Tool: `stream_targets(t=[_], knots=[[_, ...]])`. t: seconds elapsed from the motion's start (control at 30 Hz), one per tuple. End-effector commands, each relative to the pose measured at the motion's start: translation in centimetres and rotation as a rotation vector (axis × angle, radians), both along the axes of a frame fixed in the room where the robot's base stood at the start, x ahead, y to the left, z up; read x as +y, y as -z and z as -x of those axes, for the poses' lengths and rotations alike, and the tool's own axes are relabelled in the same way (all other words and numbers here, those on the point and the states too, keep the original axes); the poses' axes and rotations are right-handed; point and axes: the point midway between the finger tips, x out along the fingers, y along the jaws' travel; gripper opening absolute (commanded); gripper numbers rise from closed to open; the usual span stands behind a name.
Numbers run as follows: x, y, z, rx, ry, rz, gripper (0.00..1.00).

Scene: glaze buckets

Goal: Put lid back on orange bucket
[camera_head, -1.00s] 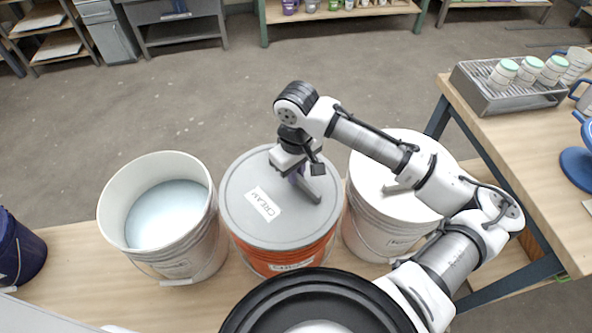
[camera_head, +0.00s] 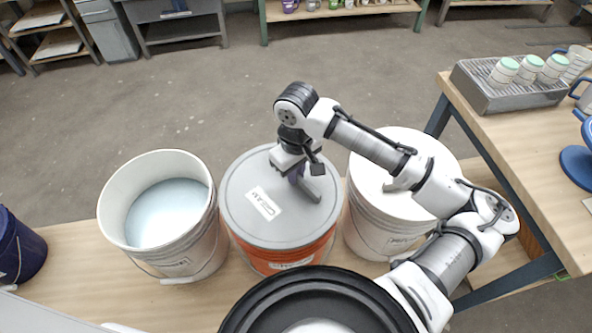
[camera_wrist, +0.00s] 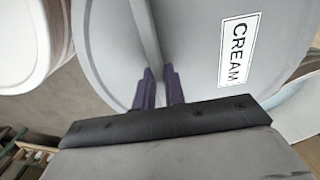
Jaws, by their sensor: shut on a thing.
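The orange bucket (camera_head: 272,263) stands on the low wooden bench in the middle. A grey lid (camera_head: 250,215) with a white CREAM label lies over its top and looks about level. I cannot tell if it is fully seated all round. My gripper (camera_head: 303,178) is above the lid's right part, pointing down. In the wrist view, the dark fingertips (camera_wrist: 159,72) are shut on the raised handle bar of the lid (camera_wrist: 195,25). The far side of the handle is partly hidden by the fingers.
An open white bucket (camera_head: 125,220) with pale liquid stands close on the left. A white lidded bucket (camera_head: 385,222) stands close on the right, under my arm. A dark blue bucket (camera_head: 20,250) is at far left. A table with a rack (camera_head: 505,95) is at right.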

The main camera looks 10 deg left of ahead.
Motion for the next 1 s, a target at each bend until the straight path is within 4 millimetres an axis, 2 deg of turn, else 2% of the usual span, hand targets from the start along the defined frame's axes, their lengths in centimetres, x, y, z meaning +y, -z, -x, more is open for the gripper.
stream_targets(t=[0.1, 0.13, 0.3, 0.5, 0.67, 1.0], knots=[[-0.01, -0.03, -0.01, 0.0, 0.0, 0.0, 0.0], [-0.01, -0.03, -0.01, 0.0, 0.0, 0.0, 0.14], [0.0, -0.02, 0.0, 0.0, 0.0, 0.0, 0.36], [0.0, -0.01, 0.0, 0.0, 0.0, 0.0, 0.37], [-0.01, 0.01, 0.01, 0.001, 0.0, 0.001, 0.58], [0.01, -0.16, 0.01, 0.0, 0.0, 0.0, 0.59]])
